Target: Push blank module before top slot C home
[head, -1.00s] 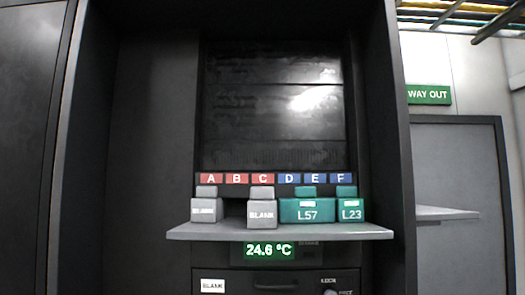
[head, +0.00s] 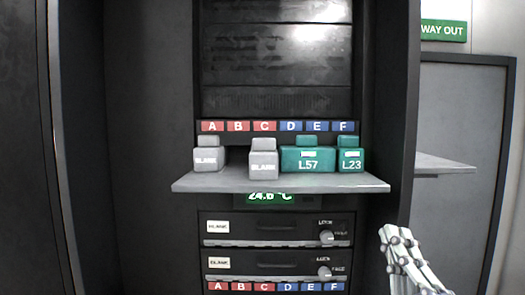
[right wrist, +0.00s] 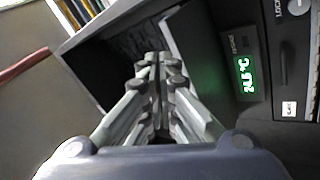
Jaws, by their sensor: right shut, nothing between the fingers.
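The grey blank module (head: 263,164) stands on the light grey shelf (head: 215,183), below the red C label (head: 264,126). Its front sits nearer the shelf's front edge than the other modules. Another blank module (head: 207,160) stands below label A. My right gripper (head: 393,238) is at the lower right, well apart from the module and right of the shelf. It is shut and empty; its closed fingers also show in the right wrist view (right wrist: 161,65). My left gripper is out of view.
A teal L57 module (head: 308,167) stands just right of the C blank, with a teal L23 module (head: 350,165) beyond it. The space below B is empty. The dark cabinet's right wall (head: 400,120) stands near my right gripper. Drawers with knobs (head: 325,237) lie below.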

